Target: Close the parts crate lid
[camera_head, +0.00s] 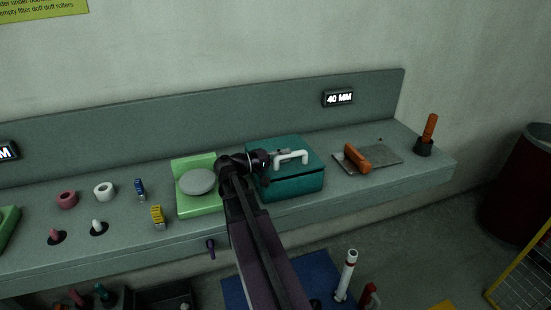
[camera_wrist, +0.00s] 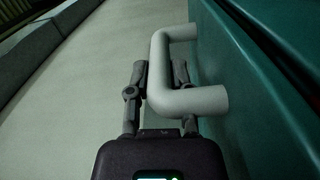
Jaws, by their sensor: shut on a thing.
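The teal parts crate (camera_head: 296,187) stands on the grey bench, right of the middle. Its teal lid (camera_head: 310,146) looks lowered and roughly level over the crate; I cannot tell whether it is fully seated. A white bar handle (camera_head: 292,156) sits on the lid. My gripper (camera_head: 272,159) reaches the handle's left end in the head view. In the wrist view, the fingers of my gripper (camera_wrist: 160,73) are on either side of the white handle (camera_wrist: 187,102), shut on it. My arm hides the crate's left front part.
A green tray (camera_head: 203,208) with a grey disc (camera_head: 197,181) stands just left of the crate. A grey plate (camera_head: 383,154) with an orange-handled tool (camera_head: 356,157) lies to the right. The bench's back panel (camera_head: 215,108) rises behind the crate.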

